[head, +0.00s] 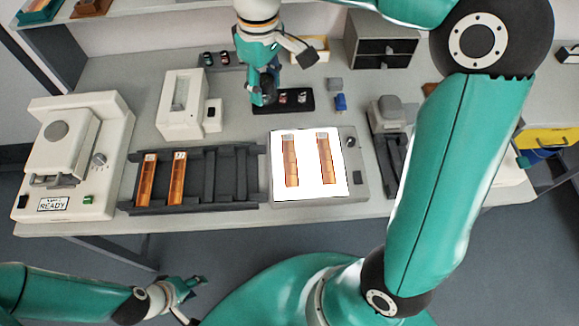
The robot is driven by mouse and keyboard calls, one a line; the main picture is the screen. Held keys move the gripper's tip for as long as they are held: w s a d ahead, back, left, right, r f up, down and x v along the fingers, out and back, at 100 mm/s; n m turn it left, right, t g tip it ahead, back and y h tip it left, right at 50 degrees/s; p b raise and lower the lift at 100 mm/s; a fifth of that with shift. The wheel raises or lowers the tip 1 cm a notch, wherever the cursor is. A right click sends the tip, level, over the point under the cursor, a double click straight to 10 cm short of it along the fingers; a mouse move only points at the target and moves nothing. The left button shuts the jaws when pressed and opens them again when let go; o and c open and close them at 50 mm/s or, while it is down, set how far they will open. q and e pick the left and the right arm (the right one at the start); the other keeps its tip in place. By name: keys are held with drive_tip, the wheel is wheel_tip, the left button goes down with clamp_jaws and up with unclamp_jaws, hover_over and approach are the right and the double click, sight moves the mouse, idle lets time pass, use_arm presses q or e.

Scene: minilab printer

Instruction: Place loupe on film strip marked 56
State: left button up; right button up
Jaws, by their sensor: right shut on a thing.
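The lit light box (307,188) lies at the front centre of the bench with two orange film strips on it, a left one (290,163) and a right one (325,160). Their pale labels are too small to read. My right gripper (268,90) is above the back of the bench, behind the light box and a little left of it. It is shut on a dark thing that looks like the loupe (267,84), partly hidden by the fingers. My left gripper (194,299) is open and empty, low in front of the bench, over the floor.
A dark rack (217,176) left of the light box holds two more film strips. A black holder (297,106) with small items is beside my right gripper. White machines (75,150) stand left, a grey device (388,114) right. My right arm crosses the right side.

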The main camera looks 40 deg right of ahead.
drive_tip(key=r+n+b, duration=0.2)
hover_over(289, 158)
use_arm(q)
wheel_tip(289, 158, down, 6)
drive_tip(key=shift+r+b, duration=0.25)
drive_tip(key=shift+b, duration=0.65)
use_arm(e)
wheel_tip(289, 158, down, 19)
drive_tip(key=shift+f, duration=0.15)
drive_tip(key=shift+f, duration=0.1)
drive_tip(key=o, duration=1)
drive_tip(key=shift+o, duration=0.2)
use_arm(q)
drive_tip(key=shift+r+p, duration=0.5)
use_arm(e)
wheel_tip(289, 158, up, 12)
drive_tip(key=shift+d, duration=0.15)
